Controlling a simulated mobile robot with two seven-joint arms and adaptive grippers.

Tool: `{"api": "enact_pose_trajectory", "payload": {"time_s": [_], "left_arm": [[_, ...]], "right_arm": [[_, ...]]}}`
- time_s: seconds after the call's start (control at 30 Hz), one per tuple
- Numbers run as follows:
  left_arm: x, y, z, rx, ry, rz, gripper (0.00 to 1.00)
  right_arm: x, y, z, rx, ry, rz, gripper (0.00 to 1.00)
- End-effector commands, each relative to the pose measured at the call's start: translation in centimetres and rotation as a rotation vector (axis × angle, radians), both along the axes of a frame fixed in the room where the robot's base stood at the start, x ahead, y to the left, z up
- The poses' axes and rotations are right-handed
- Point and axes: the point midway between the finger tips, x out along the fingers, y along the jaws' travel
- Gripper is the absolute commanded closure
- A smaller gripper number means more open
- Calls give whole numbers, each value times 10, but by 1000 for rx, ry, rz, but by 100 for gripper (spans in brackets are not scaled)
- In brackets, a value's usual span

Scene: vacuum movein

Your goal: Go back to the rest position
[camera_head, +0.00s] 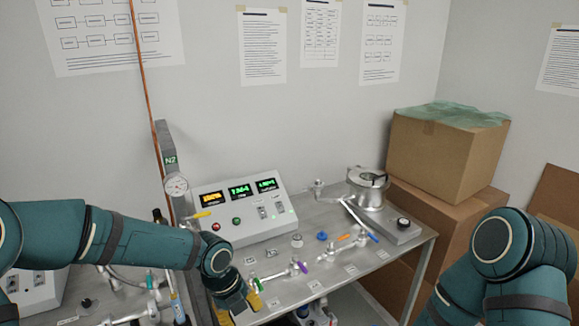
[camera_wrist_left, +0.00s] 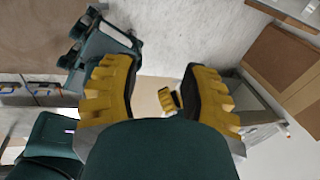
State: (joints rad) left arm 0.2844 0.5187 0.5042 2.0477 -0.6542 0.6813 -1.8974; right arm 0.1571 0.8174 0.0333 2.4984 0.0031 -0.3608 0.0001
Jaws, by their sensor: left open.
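My left arm (camera_head: 120,238) is teal and comes in from the left, reaching over the front of the metal bench. My left gripper (camera_head: 240,305) is at the bottom edge of the head view, near the bench's front edge, and is partly cut off. In the left wrist view its yellow fingers (camera_wrist_left: 158,92) are spread apart. A small yellow and black piece (camera_wrist_left: 170,101) shows between them; I cannot tell what it is or whether it is touched. My right arm (camera_head: 510,250) is bent at the lower right, and its gripper is out of view.
The metal bench (camera_head: 340,270) carries a control box with lit displays (camera_head: 240,208), valves with coloured handles (camera_head: 300,266) and a round metal chamber (camera_head: 367,186). An N2 post with a gauge (camera_head: 177,186) stands near my left arm. Cardboard boxes (camera_head: 440,160) are stacked at right.

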Motion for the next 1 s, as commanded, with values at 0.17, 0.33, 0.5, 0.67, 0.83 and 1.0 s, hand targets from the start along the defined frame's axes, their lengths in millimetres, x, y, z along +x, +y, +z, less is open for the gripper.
{"api": "enact_pose_trajectory", "payload": {"time_s": [0.17,0.33,0.5,0.67,0.83,1.0], "left_arm": [[-25,-22,-64,-137,149,377,56],[-51,-38,-121,-247,326,842,56],[-78,-44,-179,-316,512,1388,56],[-103,-36,-229,-342,641,1911,56],[-125,-20,-265,-360,697,2353,56],[-135,-8,-280,-378,702,2574,56]], "right_arm": [[0,1,-22,-2,3,2,53],[-1,2,-41,-4,5,3,53],[-2,3,-61,-6,10,5,53],[-3,4,-79,-8,14,7,53],[-4,4,-92,-10,16,8,53],[-4,5,-97,-11,17,9,53]]}}
